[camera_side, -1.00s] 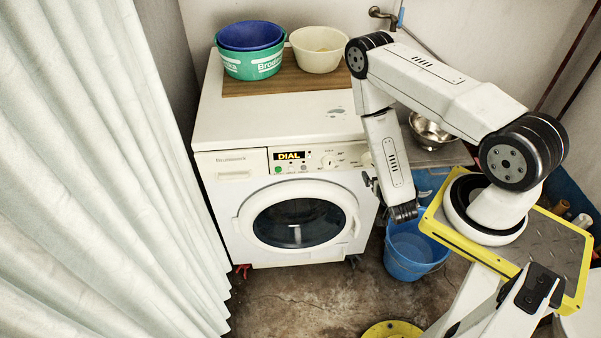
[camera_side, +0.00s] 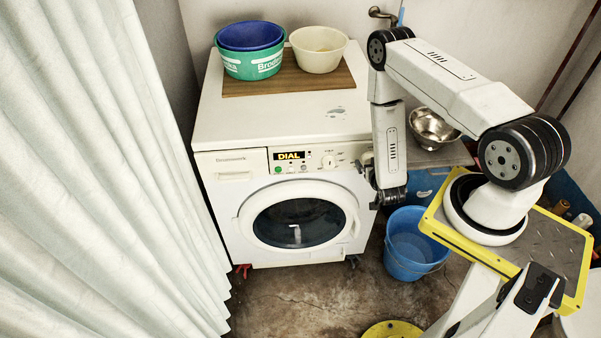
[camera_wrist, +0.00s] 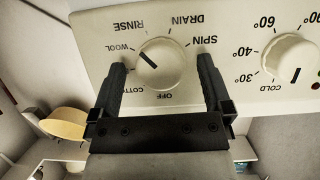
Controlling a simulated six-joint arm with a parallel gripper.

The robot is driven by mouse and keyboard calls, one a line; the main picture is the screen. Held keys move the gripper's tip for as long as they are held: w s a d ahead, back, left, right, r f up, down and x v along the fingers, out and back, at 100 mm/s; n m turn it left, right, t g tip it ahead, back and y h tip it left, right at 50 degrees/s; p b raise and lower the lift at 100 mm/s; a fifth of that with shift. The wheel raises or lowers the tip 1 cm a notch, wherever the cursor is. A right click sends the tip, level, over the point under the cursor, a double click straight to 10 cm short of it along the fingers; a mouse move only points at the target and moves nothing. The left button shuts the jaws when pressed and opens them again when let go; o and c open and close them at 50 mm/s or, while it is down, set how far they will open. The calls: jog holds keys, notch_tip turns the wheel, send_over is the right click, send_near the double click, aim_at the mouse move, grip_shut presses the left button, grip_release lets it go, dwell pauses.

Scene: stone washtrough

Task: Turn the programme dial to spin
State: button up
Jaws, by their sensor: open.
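The programme dial (camera_wrist: 160,64) is a round white knob on the washing machine's panel in the wrist view, which shows the panel upside down. Its dark mark points to the upper left, toward the WOOL label. The SPIN label (camera_wrist: 204,41) is to the dial's upper right. My gripper (camera_wrist: 161,63) is open, with one black finger on either side of the dial in the picture; I see gaps and cannot tell how far the fingertips are from the panel. In the side view my gripper (camera_side: 366,169) is at the panel's right end and the dial is hidden there.
A second knob (camera_wrist: 290,58) with temperature marks sits beside the dial; it shows in the side view (camera_side: 328,162) too. A blue bucket (camera_side: 410,240) stands below my arm.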

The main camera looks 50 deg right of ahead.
jog(key=c, duration=1.3)
jog(key=shift+o, duration=0.2)
jog(key=shift+m, duration=0.3)
jog(key=m+t+y, duration=0.1)
jog(key=m+t, duration=0.1)
jog(key=m, duration=0.3)
jog(key=m+t, duration=0.3)
jog(key=m, duration=0.1)
jog(key=m+t+y, duration=0.1)
jog(key=m+t, duration=0.1)
jog(key=m, duration=0.3)
jog(key=shift+s+d+f+m+t+y, duration=0.1)
jog(key=shift+s+f+m+t+y, duration=0.05)
jog(key=shift+f+m+t+y, duration=0.2)
